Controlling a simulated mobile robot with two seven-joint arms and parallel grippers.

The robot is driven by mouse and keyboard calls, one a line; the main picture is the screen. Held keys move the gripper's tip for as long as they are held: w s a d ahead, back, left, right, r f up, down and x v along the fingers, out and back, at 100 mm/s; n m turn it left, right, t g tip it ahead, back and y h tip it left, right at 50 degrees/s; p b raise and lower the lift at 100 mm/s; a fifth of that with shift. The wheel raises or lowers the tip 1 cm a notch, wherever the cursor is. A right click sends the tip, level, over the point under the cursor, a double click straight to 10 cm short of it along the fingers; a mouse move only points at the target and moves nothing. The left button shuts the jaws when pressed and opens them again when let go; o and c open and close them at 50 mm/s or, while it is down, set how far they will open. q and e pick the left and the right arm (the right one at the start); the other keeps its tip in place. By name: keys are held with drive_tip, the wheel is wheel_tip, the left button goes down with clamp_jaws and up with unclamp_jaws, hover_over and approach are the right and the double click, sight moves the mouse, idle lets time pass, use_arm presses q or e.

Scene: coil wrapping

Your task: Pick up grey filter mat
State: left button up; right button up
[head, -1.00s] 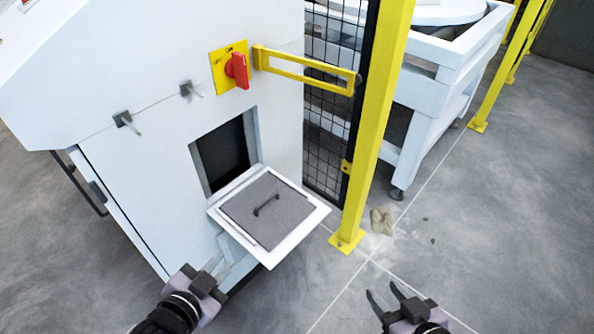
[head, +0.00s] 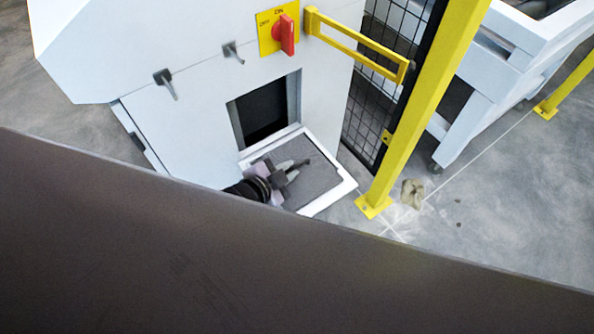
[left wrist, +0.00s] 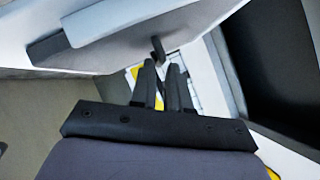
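The grey filter mat (head: 318,185) lies in the white frame of the lowered flap (head: 340,200) below the machine's opening in the head view. A dark handle shows on it, partly covered by my left gripper (head: 296,168). In the left wrist view the two black fingers (left wrist: 163,66) stand a little apart with a gap between them. The dark handle (left wrist: 157,48) is right at their tips; I see no grip on it. My right gripper is not in view.
The white machine (head: 190,120) has a dark opening (head: 265,110) behind the flap and a red switch (head: 287,35) above. A yellow post (head: 415,110) and mesh fence stand to the right. A beige rag (head: 412,193) lies on the floor.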

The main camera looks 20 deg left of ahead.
use_arm(q)
drive_tip(key=shift+x, duration=1.05)
clamp_jaws()
drive_tip(key=shift+r, duration=0.2)
